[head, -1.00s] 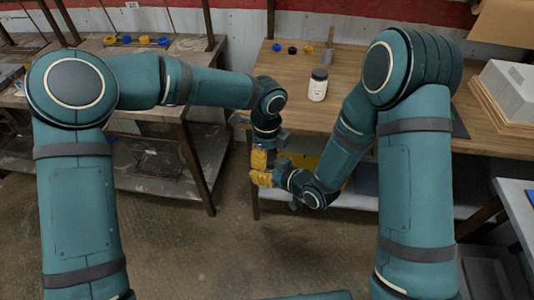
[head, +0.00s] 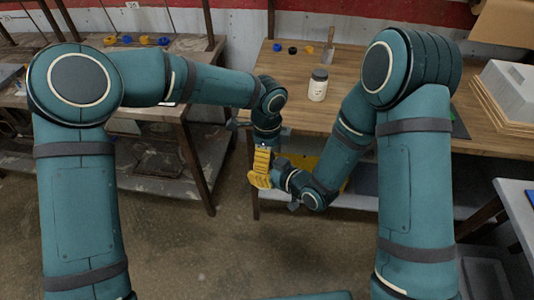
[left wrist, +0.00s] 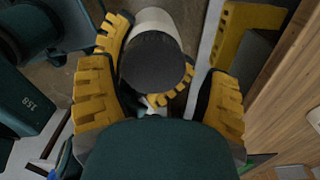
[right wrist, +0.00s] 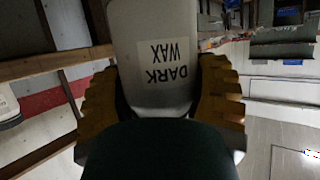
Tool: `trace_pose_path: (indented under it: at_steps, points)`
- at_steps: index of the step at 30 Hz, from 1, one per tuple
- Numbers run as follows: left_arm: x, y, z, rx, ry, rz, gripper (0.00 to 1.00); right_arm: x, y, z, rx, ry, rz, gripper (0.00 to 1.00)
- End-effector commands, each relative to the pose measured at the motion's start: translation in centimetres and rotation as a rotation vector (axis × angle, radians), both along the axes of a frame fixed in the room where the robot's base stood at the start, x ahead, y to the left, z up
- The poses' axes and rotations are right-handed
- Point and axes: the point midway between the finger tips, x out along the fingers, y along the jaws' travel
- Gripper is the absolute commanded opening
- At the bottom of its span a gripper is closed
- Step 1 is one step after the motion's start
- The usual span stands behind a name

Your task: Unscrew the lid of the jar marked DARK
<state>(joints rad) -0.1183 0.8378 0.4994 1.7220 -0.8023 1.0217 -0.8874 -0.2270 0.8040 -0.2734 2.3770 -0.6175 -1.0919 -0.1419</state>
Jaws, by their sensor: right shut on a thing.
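The jar marked DARK WAX (right wrist: 150,25) is pale with a cream label, and it fills the middle of the right wrist view. My right gripper (right wrist: 162,95) is shut around its body. In the left wrist view the jar's round dark lid (left wrist: 155,62) faces the camera, with the pale body (left wrist: 155,18) behind it. My left gripper (left wrist: 160,85) is open, with a yellow finger on each side of the lid and gaps between. In the head view my left gripper (head: 262,156) is just above my right gripper (head: 259,180); the jar is hidden there.
A second pale jar with a dark lid (head: 318,85) stands on the wooden table (head: 350,110).

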Motion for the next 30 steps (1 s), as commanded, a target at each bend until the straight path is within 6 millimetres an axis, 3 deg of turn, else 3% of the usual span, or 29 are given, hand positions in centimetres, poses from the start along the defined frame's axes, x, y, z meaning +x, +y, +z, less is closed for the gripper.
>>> trace_pose_path:
  at_steps: [8, 17, 18, 30]
  points:
    - [0.0, 0.0, 0.8, 0.001, 0.0, 0.001, 0.78, 0.2, -0.2, 0.0, -0.001, -0.001, -0.006, 0.0]
    - [0.0, 0.1, 4.3, 0.002, 0.001, 0.001, 0.78, 0.2, -0.3, 0.0, -0.002, -0.001, -0.008, 0.0]
    - [0.0, 0.1, 4.5, 0.002, 0.001, 0.001, 0.87, 0.2, -0.3, 0.0, -0.002, -0.001, -0.008, 0.0]
    - [0.0, 0.1, 6.4, 0.02, 0.039, 0.104, 0.87, 0.2, -0.3, 0.0, -0.001, -0.001, -0.008, 0.0]
